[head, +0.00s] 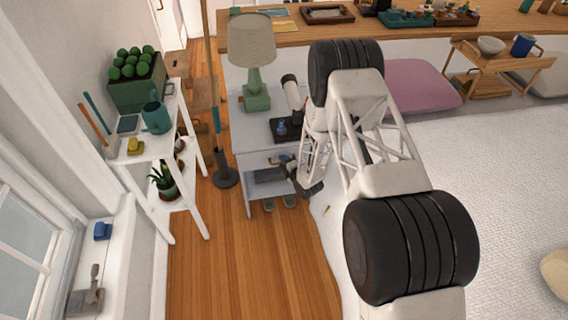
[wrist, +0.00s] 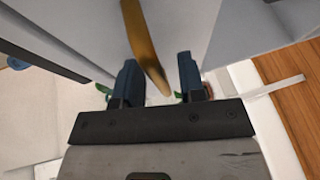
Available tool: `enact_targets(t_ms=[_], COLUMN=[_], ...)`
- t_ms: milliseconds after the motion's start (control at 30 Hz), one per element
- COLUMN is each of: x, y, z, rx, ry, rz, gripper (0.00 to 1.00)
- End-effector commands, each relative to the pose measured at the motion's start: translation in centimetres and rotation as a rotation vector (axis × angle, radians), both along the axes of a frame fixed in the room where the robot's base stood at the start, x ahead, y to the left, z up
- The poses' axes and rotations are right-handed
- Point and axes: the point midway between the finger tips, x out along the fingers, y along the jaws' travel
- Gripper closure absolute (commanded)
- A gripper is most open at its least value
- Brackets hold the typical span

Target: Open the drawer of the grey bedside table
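The grey bedside table (head: 247,132) stands left of the middle in the head view, with its front facing down the picture. My gripper (wrist: 158,78) is at its front, low and to the right; it also shows small in the head view (head: 284,163). In the wrist view a brass-coloured bar handle (wrist: 143,42) on the grey front (wrist: 95,35) reaches between my two dark blue fingers. The fingers stand apart with gaps beside the handle, so they do not grip it. The drawer looks closed in the head view, though my arm and gripper hide part of the front.
A green lamp (head: 253,60) and a dark tray (head: 283,132) stand on the bedside table. A white shelf (head: 155,150) with plants is to its left. A pair of slippers (head: 278,203) lies below. Wooden floor (head: 240,265) in front is clear.

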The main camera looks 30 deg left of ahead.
Motion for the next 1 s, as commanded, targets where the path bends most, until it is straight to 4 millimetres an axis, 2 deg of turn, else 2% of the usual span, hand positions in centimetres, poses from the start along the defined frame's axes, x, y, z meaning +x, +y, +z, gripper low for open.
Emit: enact_targets(t_ms=[100,333,767,1000], x=[0.0,0.0,-0.3,-1.8], y=[0.0,0.0,-0.3,-1.8], z=[0.0,0.0,0.0,0.0], rx=[0.000,0.000,0.000,-0.001], ry=[0.000,0.000,0.000,0.002], rz=[0.000,0.000,0.000,0.000], gripper=[0.65,1.00,1.00,1.00])
